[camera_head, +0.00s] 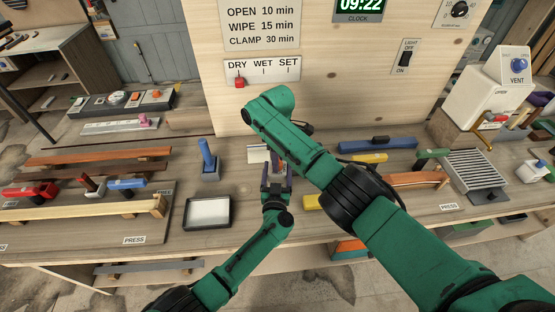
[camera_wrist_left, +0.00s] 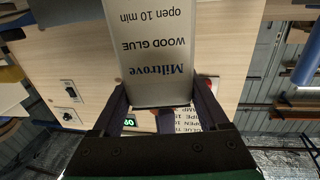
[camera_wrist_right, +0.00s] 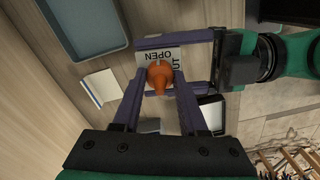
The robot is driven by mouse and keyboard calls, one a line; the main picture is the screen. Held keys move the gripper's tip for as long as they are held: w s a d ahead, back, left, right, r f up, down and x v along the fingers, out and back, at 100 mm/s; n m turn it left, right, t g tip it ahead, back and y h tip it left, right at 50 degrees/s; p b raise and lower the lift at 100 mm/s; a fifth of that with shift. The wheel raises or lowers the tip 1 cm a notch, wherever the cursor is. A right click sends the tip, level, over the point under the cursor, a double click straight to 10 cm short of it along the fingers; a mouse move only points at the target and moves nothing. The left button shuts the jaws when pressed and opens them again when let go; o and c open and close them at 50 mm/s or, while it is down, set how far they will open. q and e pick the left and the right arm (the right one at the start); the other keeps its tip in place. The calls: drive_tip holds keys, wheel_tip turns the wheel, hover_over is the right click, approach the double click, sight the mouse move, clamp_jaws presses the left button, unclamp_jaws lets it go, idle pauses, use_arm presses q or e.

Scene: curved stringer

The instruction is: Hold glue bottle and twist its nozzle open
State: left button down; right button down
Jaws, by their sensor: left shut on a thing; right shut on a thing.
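The glue bottle (camera_wrist_left: 152,50) is pale grey with a Miltrove wood glue label and fills the upper middle of the left wrist view. My left gripper (camera_wrist_left: 158,98) is shut on it, one finger on each side. The orange nozzle (camera_wrist_right: 160,76) shows in the right wrist view on the bottle's white top (camera_wrist_right: 152,53), which is marked OPEN and, partly hidden, UT. My right gripper (camera_wrist_right: 162,84) is shut on the nozzle. In the head view both grippers meet near the table's middle, where my right arm partly covers them and the bottle is hard to make out.
A grey tray (camera_head: 186,224) and a blue-handled tool in a holder (camera_head: 209,160) stand to the left of the grippers. Clamped wood strips (camera_head: 80,208) lie further left. Yellow, blue and brown pieces lie to the right, near a slatted rack (camera_head: 476,170). A signed panel rises behind.

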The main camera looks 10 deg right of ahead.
use_arm(q)
drive_tip(key=shift+f, duration=0.15)
use_arm(e)
drive_tip(key=shift+c, duration=2.2)
unclamp_jaws()
wheel_tip(320, 180, up, 12)
use_arm(q)
unclamp_jaws()
